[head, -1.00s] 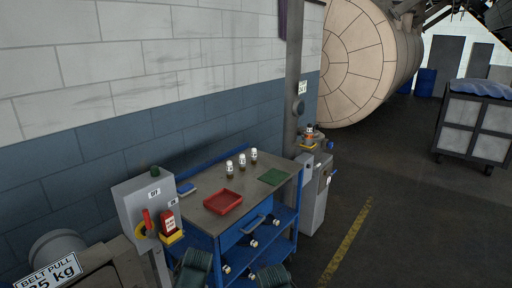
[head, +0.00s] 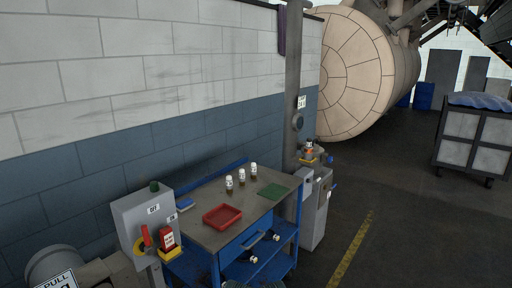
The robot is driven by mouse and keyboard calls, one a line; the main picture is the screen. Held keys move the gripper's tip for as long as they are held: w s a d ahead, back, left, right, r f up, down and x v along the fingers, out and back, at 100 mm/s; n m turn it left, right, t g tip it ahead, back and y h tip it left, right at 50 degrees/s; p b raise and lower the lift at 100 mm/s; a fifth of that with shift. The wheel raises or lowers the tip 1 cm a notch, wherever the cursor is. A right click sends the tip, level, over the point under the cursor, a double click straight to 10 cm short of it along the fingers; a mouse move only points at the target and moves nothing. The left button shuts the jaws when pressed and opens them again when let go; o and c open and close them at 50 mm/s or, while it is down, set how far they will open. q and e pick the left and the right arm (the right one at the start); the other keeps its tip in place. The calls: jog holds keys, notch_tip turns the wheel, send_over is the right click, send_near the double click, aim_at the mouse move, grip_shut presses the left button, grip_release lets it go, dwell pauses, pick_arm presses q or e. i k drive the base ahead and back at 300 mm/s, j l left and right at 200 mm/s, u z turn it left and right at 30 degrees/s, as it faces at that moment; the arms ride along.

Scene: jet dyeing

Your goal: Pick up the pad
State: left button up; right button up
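A flat green pad (head: 273,191) lies on the right end of the grey top of a blue workbench (head: 205,234). Nothing lies on it. A small blue block with a pale underside (head: 185,205) is at the bench's left end, partly hidden by the control box; I cannot tell what it is. Neither gripper shows clearly; only dark green shapes of uncertain identity reach in at the bottom edge, below the bench.
A red tray (head: 222,216) and three white-capped bottles (head: 241,177) stand on the bench. A grey control box (head: 147,219) is at its front left, a grey cabinet (head: 315,215) to its right. A wheeled cart (head: 470,140) stands far right. Floor right of the yellow line is clear.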

aim_at(181, 206)
jog(key=u, duration=1.75)
jog(key=z, duration=1.15)
jog(key=i+l, duration=0.65)
jog(key=l, duration=0.3)
jog(key=i+l, duration=0.35)
jog(key=i+l+u, duration=0.1)
jog(key=i+l, duration=0.25)
jog(key=l, duration=0.25)
jog(key=i+l, duration=0.3)
jog(key=l, duration=0.2)
